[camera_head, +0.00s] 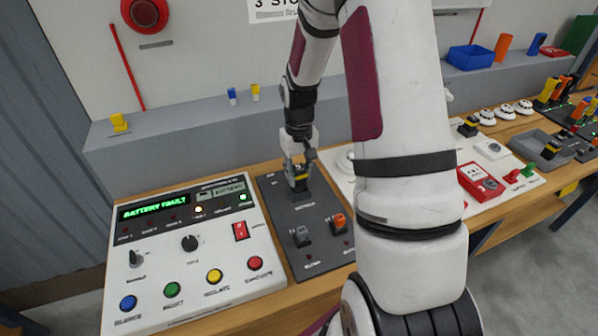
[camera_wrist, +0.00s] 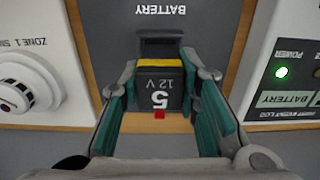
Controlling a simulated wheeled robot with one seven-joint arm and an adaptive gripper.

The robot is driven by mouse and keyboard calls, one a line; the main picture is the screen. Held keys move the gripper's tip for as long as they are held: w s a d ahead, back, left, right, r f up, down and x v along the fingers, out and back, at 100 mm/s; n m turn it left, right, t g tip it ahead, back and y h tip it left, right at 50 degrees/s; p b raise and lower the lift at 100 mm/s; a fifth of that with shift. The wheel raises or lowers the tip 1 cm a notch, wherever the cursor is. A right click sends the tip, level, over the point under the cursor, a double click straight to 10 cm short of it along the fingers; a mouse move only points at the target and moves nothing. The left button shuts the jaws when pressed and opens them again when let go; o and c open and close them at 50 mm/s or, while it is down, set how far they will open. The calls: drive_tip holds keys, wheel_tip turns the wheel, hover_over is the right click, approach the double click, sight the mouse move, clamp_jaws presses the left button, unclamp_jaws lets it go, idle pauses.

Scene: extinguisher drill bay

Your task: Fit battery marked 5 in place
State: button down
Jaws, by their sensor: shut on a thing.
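The battery marked 5 (camera_wrist: 160,93) is a dark block with a yellow band, white "5" and "12 V" lettering and a small red mark. My gripper (camera_wrist: 163,105) is shut on it, with a teal pad at each side. In the head view my gripper (camera_head: 299,167) is over the back of a dark panel (camera_head: 282,212). A dark socket block (camera_wrist: 160,46), by the word BATTERY, is right beyond the battery's yellow end. I cannot tell whether the battery is in the socket or just above it.
A white control panel (camera_head: 222,283) left of the dark panel shows "BATTERY FAULT" in green. A grey block (camera_head: 300,236) and an orange-topped block (camera_head: 338,222) stand nearer the front of the dark panel. A white detector (camera_wrist: 22,92) is at the wrist view's left.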

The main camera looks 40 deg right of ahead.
drive_tip(key=shift+f+b, duration=0.45)
drive_tip(key=shift+f, duration=1.1)
idle(1.0)
drive_tip(key=c, duration=0.8)
unclamp_jaws()
drive_tip(key=shift+r+p, duration=1.4)
drive_tip(key=shift+r, duration=2.1)
